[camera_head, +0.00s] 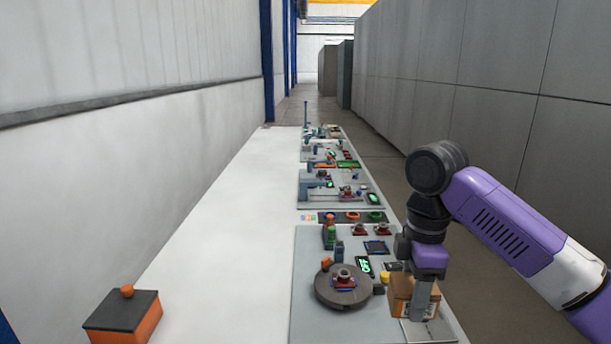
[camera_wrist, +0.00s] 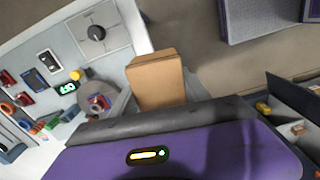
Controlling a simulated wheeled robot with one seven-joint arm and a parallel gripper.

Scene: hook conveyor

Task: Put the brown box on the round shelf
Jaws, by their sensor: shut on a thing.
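The brown box (camera_head: 400,287) is at the right front of the near grey panel. My gripper (camera_head: 418,300) points down and is shut on it, with one finger across its side. In the wrist view the brown box (camera_wrist: 155,80) sits between the fingers of my gripper (camera_wrist: 158,92). I cannot tell whether the box touches the panel below. The round shelf (camera_head: 325,297) is a dark grey disc to the left of the box, with a small red and grey part on its middle and an orange block at its back edge.
An orange box with a dark lid (camera_head: 124,316) stands at the left front. The white table (camera_head: 220,250) is bare in the middle. More panels with devices line the back.

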